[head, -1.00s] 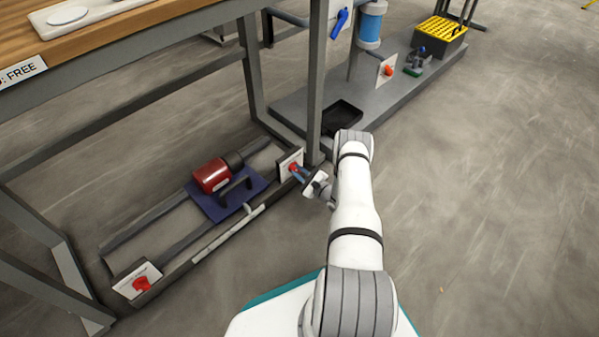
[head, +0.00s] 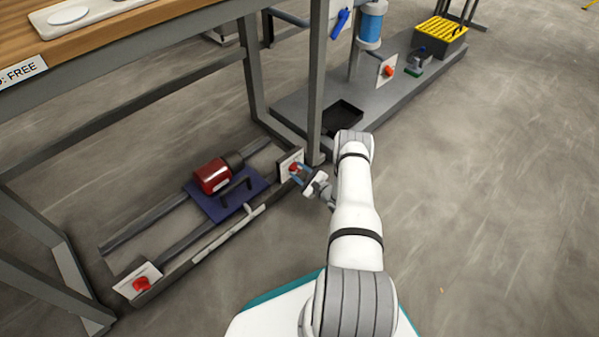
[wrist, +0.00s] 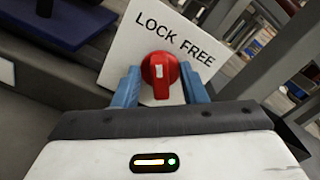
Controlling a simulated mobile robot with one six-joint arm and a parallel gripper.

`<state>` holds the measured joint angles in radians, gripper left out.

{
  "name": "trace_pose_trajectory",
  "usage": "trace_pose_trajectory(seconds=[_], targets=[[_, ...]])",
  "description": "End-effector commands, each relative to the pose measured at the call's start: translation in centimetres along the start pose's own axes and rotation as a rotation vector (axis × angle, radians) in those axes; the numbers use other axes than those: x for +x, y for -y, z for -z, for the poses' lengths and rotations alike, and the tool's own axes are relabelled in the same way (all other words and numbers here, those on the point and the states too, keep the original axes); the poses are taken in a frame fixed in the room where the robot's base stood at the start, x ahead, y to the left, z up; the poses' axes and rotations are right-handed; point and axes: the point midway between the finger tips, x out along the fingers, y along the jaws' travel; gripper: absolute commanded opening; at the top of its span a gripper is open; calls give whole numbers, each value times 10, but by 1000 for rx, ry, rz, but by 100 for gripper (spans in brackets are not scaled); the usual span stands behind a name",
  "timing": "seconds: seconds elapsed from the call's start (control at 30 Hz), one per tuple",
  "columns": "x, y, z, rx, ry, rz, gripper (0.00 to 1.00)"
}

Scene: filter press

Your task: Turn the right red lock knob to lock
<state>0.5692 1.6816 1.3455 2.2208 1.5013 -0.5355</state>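The right red lock knob (head: 293,167) sits on a white plate (head: 284,164) at the far end of the low frame. In the wrist view the knob (wrist: 160,72) is centred, its white mark pointing up towards the word LOCK on the tilted plate (wrist: 119,60). My gripper (head: 301,173) is at the plate. In the wrist view its two blue fingers (wrist: 160,88) stand one on each side of the knob. The fingers look spread, wider than the knob's grip bar. I cannot tell whether a fingertip touches the knob's rim.
A second red knob (head: 141,284) is on the frame's near end. A table leg (head: 316,90) rises close beside my gripper. Open floor (head: 480,220) lies to the right.

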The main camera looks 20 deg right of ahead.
Motion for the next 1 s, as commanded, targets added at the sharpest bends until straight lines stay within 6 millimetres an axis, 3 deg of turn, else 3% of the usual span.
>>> trace_pose_trajectory(seconds=[0.17,0.53,1.0], targets=[[-16,2,-1,2,-2,1,38],[-72,2,0,0,-2,2,38],[-78,0,0,0,0,0,38]])
